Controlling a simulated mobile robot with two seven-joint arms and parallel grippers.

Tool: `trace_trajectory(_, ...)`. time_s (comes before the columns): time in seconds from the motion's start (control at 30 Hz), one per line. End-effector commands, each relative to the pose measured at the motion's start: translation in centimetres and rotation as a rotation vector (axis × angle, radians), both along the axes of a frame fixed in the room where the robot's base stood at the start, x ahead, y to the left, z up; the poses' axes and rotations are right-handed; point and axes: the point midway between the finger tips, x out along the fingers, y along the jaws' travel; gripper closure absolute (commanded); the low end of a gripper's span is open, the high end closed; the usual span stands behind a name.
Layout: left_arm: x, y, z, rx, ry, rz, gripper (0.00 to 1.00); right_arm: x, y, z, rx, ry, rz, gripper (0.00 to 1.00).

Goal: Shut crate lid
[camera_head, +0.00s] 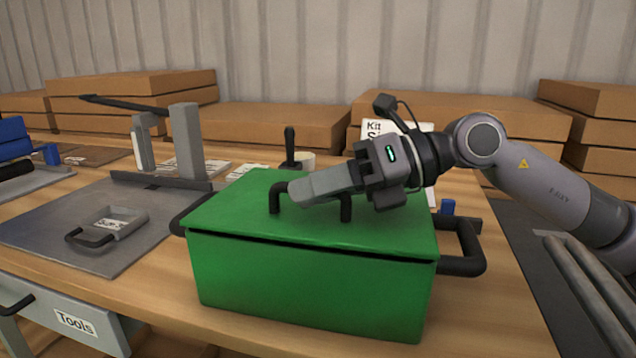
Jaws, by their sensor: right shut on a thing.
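A green crate (305,288) stands at the front of the wooden table, with black handles on its left and right sides. Its green lid (235,215) lies on top, with a thin dark gap along the front edge. A black lid handle (275,197) stands up from the lid. My right gripper (305,190) reaches in from the right, low over the lid, and is shut on the lid handle. Its fingers hide the middle of the handle. My left gripper is not in view.
Cardboard boxes (270,125) line the back wall. A grey drawer labelled Tools (75,322) is below the table at left.

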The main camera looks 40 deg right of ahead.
Motion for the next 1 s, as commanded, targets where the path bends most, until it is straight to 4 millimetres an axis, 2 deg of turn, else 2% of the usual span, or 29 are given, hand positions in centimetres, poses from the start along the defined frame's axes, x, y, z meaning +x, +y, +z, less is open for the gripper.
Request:
trace_trajectory(0.2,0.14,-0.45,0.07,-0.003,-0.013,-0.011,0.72,-0.11,0.13,-0.76,-0.035,-0.034,-0.001,1.00)
trace_trajectory(0.63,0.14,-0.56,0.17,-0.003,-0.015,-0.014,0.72,-0.17,0.21,-1.04,-0.043,-0.034,0.001,1.00)
trace_trajectory(0.67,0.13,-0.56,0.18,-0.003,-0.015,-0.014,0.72,-0.18,0.22,-1.06,-0.044,-0.033,0.001,0.78)
trace_trajectory(0.7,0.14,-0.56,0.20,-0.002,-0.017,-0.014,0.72,-0.18,0.23,-1.07,-0.042,-0.032,0.002,0.75)
trace_trajectory(1.0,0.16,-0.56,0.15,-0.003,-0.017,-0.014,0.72,-0.17,0.12,-0.99,-0.041,-0.035,-0.001,0.75)
